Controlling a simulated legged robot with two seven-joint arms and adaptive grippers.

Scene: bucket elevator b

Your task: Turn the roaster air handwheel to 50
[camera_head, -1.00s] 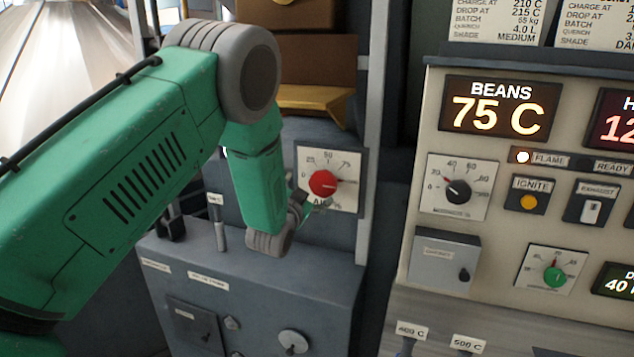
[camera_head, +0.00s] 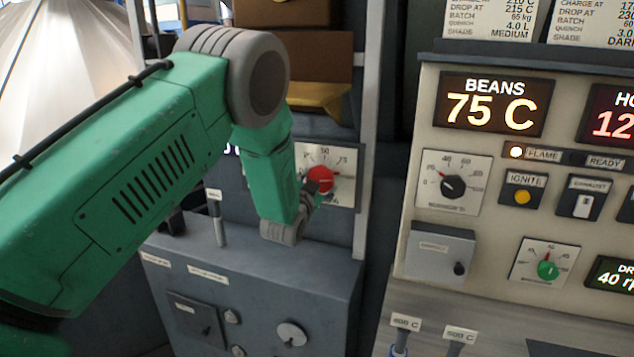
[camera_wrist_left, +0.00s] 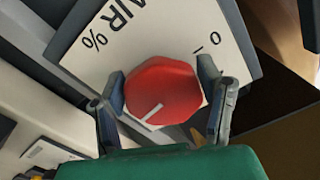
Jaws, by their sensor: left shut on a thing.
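The red air handwheel (camera_head: 321,180) sits on a white dial plate (camera_head: 346,160) marked 25, 50, 75 on the upright grey panel. My left gripper (camera_head: 316,195) comes in from the left and covers the wheel's lower left part. In the left wrist view the red handwheel (camera_wrist_left: 163,90) lies between the two fingers of my left gripper (camera_wrist_left: 164,92), which are shut on it. A white pointer line shows on its face, and the plate (camera_wrist_left: 115,40) reads "AIR %". The pointer's exact reading cannot be told in the head view. My right gripper is not in view.
A cream control panel (camera_head: 420,240) stands to the right, with a black knob (camera_head: 453,187), a green knob (camera_head: 547,270) and lit displays. A grey cabinet (camera_head: 265,270) with a lever (camera_head: 219,225) stands below the dial. Brown boxes (camera_head: 310,55) are behind.

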